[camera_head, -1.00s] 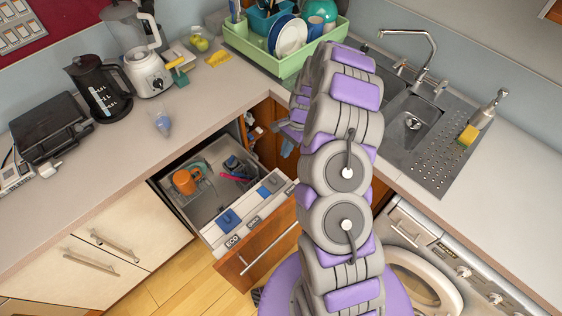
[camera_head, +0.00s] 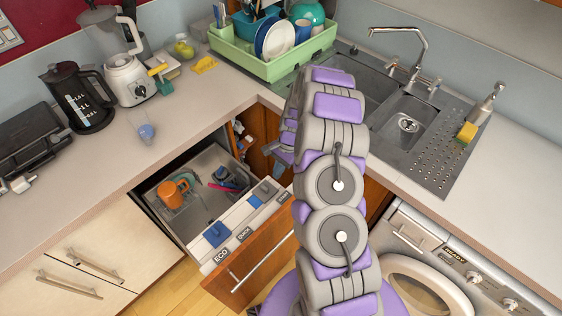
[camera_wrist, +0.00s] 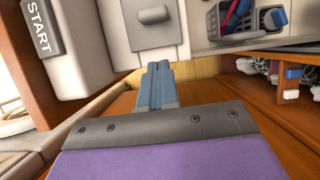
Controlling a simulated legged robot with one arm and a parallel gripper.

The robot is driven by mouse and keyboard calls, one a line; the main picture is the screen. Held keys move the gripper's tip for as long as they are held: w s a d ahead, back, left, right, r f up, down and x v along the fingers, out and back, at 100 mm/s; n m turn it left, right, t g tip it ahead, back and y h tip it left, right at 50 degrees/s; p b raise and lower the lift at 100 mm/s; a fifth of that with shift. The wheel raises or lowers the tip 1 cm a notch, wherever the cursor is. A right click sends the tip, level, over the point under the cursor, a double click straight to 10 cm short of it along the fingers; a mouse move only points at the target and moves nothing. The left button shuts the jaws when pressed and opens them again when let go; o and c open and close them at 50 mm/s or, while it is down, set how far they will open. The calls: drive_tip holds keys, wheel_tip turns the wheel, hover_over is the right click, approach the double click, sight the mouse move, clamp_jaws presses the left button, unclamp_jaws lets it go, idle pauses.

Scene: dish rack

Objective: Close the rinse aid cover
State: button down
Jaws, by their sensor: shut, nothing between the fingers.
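The open dishwasher drawer (camera_head: 205,262) has a pale top edge with ECO and QUICK labels. A blue part (camera_head: 217,234) sits near the ECO label, and a smaller blue part (camera_head: 265,190) is farther right. I cannot tell which is the rinse aid cover. In the wrist view, a pale grey panel with an oval knob (camera_wrist: 153,15) lies just beyond my gripper (camera_wrist: 157,68). The blue fingers are shut and empty, pointing toward that panel; contact is unclear. In the head view, my arm partly hides the gripper, whose bluish end (camera_head: 282,158) shows beside the drawer's right end.
A START label (camera_wrist: 42,28) is at the wrist view's upper left. A grey basket (camera_wrist: 235,18) with cutlery is at upper right. An orange mug (camera_head: 172,193) stands inside the drawer. Wooden cabinet walls (camera_head: 262,133) are close to the gripper.

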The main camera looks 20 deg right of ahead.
sight(270, 185)
drive_tip(key=a, duration=0.1)
drive_tip(key=s+a, duration=0.1)
drive_tip(key=shift+s+a+r+b, duration=0.1)
drive_tip(key=shift+s+a+b, duration=0.05)
drive_tip(key=shift+a+b, duration=0.25)
drive_tip(key=shift+s+a, duration=0.15)
drive_tip(key=shift+a, duration=0.35)
drive_tip(key=a, duration=0.1)
drive_tip(key=s+a+p, duration=0.1)
drive_tip(key=a+p, duration=0.1)
drive_tip(key=shift+s+a+r, duration=0.15)
drive_tip(key=shift+s+a, duration=0.15)
drive_tip(key=shift+a, duration=0.2)
